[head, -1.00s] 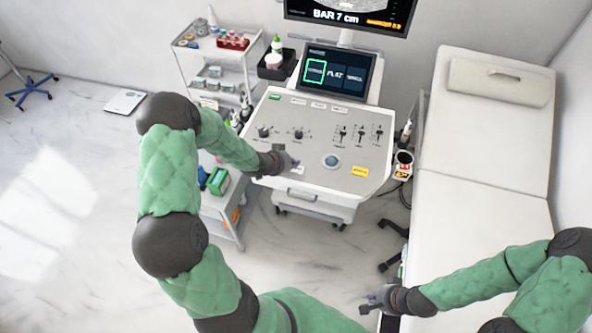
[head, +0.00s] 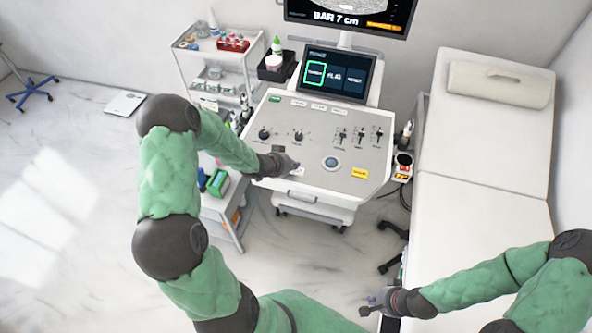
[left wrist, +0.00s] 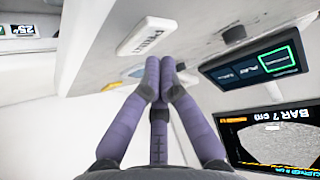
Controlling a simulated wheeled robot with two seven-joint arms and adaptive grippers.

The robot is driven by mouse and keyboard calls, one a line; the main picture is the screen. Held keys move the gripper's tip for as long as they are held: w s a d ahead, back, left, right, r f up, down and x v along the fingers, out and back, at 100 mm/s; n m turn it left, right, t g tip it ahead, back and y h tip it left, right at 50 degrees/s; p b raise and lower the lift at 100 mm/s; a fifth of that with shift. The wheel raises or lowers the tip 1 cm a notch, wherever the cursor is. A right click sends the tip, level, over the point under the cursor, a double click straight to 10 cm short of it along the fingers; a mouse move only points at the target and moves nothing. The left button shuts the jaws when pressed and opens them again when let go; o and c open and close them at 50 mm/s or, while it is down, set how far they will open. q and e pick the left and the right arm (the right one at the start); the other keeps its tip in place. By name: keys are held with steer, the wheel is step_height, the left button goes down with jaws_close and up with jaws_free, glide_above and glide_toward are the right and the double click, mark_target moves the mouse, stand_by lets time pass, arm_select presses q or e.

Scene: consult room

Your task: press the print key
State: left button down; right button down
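The white print key (left wrist: 147,36) shows in the left wrist view, its lettering upside down. It is a wide raised key on the grey console panel (head: 318,135). In the head view the print key (head: 299,172) shows only in part at the panel's front left edge, beside my left gripper (head: 294,164). In the left wrist view my left gripper's purple fingers (left wrist: 161,66) meet at their tips, empty, close to the key. I cannot tell whether they touch it. My right gripper (head: 366,307) is low, in front of the bed, away from the console; its fingers are too small to judge.
The panel also holds knobs, sliders, a trackball (head: 331,162) and a yellow key (head: 360,173). A touch screen (head: 336,75) and a monitor (head: 350,14) stand behind. A supply trolley (head: 205,52) is on the left, a bed (head: 480,150) on the right.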

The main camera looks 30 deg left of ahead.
mark_target(294, 171)
arm_select(q)
steer(key=shift+f, duration=0.15)
steer(key=shift+f, duration=0.25)
steer(key=shift+f+b, duration=0.4)
steer(key=shift+b, duration=0.2)
stand_by(0.8)
steer(key=shift+r+p, duration=0.8)
steer(key=shift+r, duration=0.1)
step_height(294, 171, up, 5)
steer(key=p, duration=0.4)
steer(key=shift+p, duration=0.3)
